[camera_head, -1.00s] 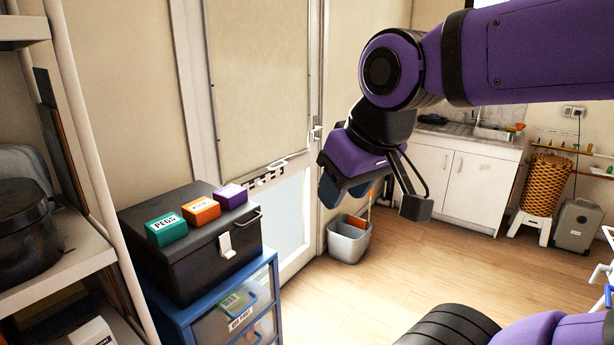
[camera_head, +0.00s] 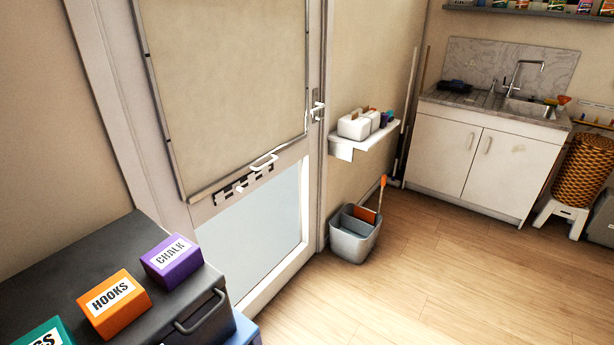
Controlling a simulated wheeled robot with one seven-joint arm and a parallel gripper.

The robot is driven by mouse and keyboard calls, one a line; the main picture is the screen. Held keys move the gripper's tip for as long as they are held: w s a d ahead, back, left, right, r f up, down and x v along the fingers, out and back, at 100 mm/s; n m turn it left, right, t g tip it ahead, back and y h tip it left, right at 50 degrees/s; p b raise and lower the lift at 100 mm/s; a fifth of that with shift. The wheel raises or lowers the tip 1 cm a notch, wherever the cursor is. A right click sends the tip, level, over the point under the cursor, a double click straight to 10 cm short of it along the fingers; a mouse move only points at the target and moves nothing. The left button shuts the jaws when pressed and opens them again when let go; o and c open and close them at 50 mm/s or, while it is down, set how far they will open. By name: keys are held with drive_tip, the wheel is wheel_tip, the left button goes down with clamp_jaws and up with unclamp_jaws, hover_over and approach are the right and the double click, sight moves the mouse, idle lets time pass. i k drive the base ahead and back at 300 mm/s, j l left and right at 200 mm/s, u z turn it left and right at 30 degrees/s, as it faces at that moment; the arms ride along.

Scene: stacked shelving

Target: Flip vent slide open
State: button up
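The vent slide (camera_head: 244,185) is a black-and-white slotted strip set across the white door (camera_head: 311,210), just under its large beige panel and above the lower glass pane. A small light-coloured knob or tab shows on the strip. A white handle (camera_head: 264,161) sits at the strip's upper right, on the bottom edge of the beige panel. I cannot tell from this distance whether the slots are open or covered. My gripper and arm are out of view now.
A dark box (camera_head: 75,262) carrying purple (camera_head: 172,260), orange (camera_head: 114,302) and green (camera_head: 42,333) labelled boxes stands at the lower left, near the door. A grey bin (camera_head: 352,247) stands right of the door below a small shelf (camera_head: 362,139). The wooden floor (camera_head: 430,280) is clear.

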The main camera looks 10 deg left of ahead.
sight(240, 189)
drive_tip(key=i+z, duration=0.35)
drive_tip(key=i, duration=0.5)
drive_tip(key=i+u, duration=0.3)
drive_tip(key=i, duration=0.15)
drive_tip(key=i+l+u, duration=0.1)
drive_tip(key=i+u, duration=0.2)
drive_tip(key=i, duration=0.15)
drive_tip(key=i+l+u, duration=0.25)
drive_tip(key=i, duration=0.2)
drive_tip(key=j+u, duration=0.1)
drive_tip(key=u, duration=1.6)
drive_tip(key=i+u, duration=0.15)
drive_tip(key=u, duration=0.15)
drive_tip(key=i+u, duration=0.15)
drive_tip(key=u, duration=0.15)
